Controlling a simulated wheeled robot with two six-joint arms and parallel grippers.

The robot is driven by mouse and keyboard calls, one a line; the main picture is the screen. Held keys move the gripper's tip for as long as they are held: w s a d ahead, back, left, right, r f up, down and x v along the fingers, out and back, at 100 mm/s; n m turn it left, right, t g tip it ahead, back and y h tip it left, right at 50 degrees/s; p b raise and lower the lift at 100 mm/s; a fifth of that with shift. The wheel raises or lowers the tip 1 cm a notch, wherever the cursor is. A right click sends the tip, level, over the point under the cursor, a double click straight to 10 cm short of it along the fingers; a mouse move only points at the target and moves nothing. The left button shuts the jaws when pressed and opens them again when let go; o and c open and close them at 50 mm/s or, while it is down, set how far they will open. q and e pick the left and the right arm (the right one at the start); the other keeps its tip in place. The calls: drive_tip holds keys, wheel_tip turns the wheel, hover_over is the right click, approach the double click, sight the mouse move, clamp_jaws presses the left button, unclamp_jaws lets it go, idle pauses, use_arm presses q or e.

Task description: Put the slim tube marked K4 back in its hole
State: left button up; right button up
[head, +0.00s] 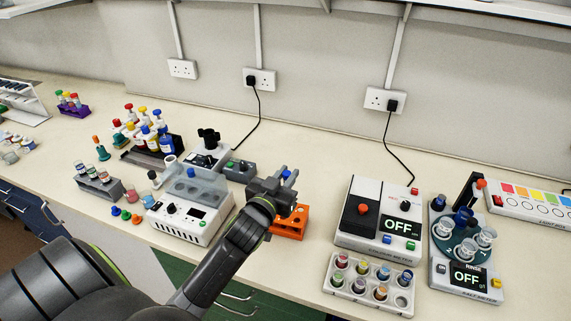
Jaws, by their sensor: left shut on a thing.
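My left gripper (284,182) is over the orange rack (289,233), near the middle of the bench. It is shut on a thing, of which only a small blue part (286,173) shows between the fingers. This looks like the slim tube, but the mark K4 cannot be read. The gripper and wrist hide most of it and part of the rack. I cannot tell whether its lower end is above a hole or in one. My right gripper is not in view.
A white device with a clear lid (178,218) stands close to the left of my gripper. A white and black box reading OFF (352,235) and a tray of capped vials (338,293) stand to the right. Bare bench lies between the rack and that box.

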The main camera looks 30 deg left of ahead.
use_arm(q)
wheel_tip(320, 180, down, 9)
drive_tip(key=b, duration=0.8)
drive_tip(key=shift+a+f, duration=0.2)
drive_tip(key=shift+a, duration=0.25)
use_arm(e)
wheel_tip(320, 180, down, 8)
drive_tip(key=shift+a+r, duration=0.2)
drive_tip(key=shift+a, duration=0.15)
use_arm(q)
drive_tip(key=shift+f, duration=0.15)
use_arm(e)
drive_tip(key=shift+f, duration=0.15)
use_arm(q)
drive_tip(key=shift+f+b, duration=0.95)
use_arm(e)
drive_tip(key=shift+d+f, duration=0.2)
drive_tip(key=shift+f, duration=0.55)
